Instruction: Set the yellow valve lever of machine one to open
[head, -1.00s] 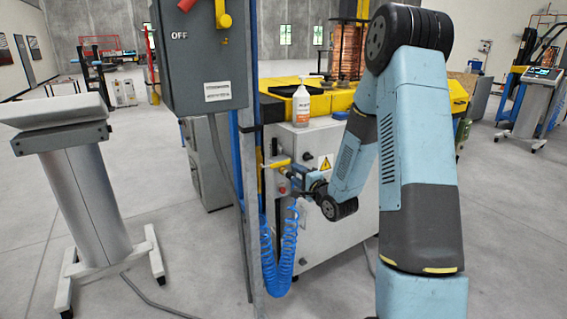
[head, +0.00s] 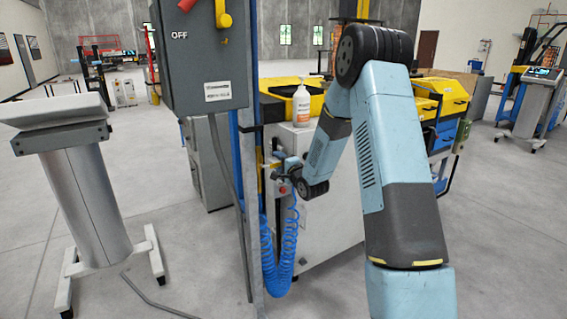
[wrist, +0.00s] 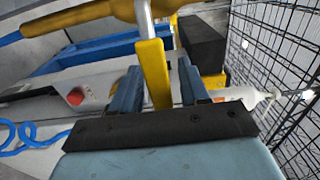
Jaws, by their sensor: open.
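The yellow valve lever (wrist: 153,72) hangs from a metal valve stem in the wrist view. It reaches down between the two blue fingers of my gripper (wrist: 158,68). The fingers are open, one on each side of the lever, with a visible gap on the right; contact on the left is unclear. In the head view my gripper (head: 279,170) is at the valve on the left edge of the white machine (head: 330,205), and it mostly hides the lever.
A red button (wrist: 75,97) and a coiled blue hose (wrist: 25,137) are near the gripper. A grey post (head: 249,200) and a grey switch box (head: 200,55) stand just left of it. A black wire mesh (wrist: 280,60) fills the right of the wrist view.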

